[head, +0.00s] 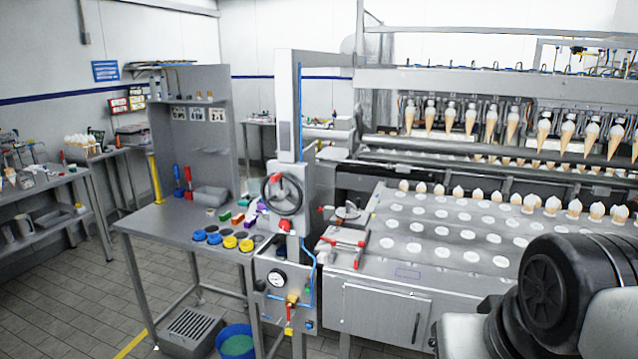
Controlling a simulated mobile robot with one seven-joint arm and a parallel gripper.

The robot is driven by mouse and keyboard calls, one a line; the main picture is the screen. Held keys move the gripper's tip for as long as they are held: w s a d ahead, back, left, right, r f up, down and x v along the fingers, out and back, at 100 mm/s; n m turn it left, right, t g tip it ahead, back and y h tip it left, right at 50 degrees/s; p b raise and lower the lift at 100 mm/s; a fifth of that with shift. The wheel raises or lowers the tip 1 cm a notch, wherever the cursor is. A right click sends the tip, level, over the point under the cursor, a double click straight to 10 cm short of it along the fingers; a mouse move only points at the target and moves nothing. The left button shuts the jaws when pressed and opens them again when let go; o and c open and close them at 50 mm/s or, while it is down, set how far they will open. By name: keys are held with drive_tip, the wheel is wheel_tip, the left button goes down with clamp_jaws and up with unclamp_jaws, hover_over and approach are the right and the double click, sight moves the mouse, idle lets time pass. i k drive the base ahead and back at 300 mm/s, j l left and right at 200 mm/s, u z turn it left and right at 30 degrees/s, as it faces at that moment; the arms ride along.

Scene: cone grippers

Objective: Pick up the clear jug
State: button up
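I cannot make out a clear jug with certainty. A pale, jug-like container (25,224) stands on the lower shelf of the steel table at the far left; it is too small to tell whether it is clear. Another pale container (8,233) stands beside it, near the left edge of the picture. Both are far from me, across the floor. My gripper is not in view; only dark, rounded parts that look like my arm show at the lower right.
The left steel table (40,182) carries small items. A middle workbench (150,222) holds blue and yellow round pieces. A blue bucket (220,346) and a grey crate (180,338) stand on the floor. The cone machine (450,262) fills the right. Tiled floor (70,290) is open at left.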

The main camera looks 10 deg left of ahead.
sight(253, 183)
drive_tip(key=i+j+u, duration=0.35)
drive_tip(key=i+j, duration=0.5)
drive_tip(key=i, duration=0.15)
drive_tip(key=i+j, duration=0.2)
drive_tip(key=i, duration=0.2)
drive_tip(key=i+j+u, duration=0.15)
drive_tip(key=i, duration=0.2)
drive_tip(key=i+j, duration=0.15)
drive_tip(key=i, duration=0.25)
drive_tip(key=k+j+u, duration=0.1)
drive_tip(key=k, duration=0.35)
drive_tip(key=i+j+u, duration=0.2)
drive_tip(key=j, duration=0.15)
drive_tip(key=i+j+u, duration=0.2)
drive_tip(key=j, duration=0.2)
drive_tip(key=i+j+u, duration=0.15)
drive_tip(key=j, duration=0.15)
drive_tip(key=i+j+u, duration=0.55)
drive_tip(key=u, duration=0.15)
drive_tip(key=i+j+u, duration=0.25)
drive_tip(key=u, duration=0.15)
drive_tip(key=i+u, duration=0.3)
drive_tip(key=i, duration=1.3)
drive_tip(key=i+z, duration=0.25)
drive_tip(key=i, duration=0.2)
drive_tip(key=i+j+z, duration=0.1)
drive_tip(key=i+z, duration=0.15)
drive_tip(key=i, duration=0.25)
drive_tip(key=i+j+z, duration=0.25)
drive_tip(key=i, duration=0.2)
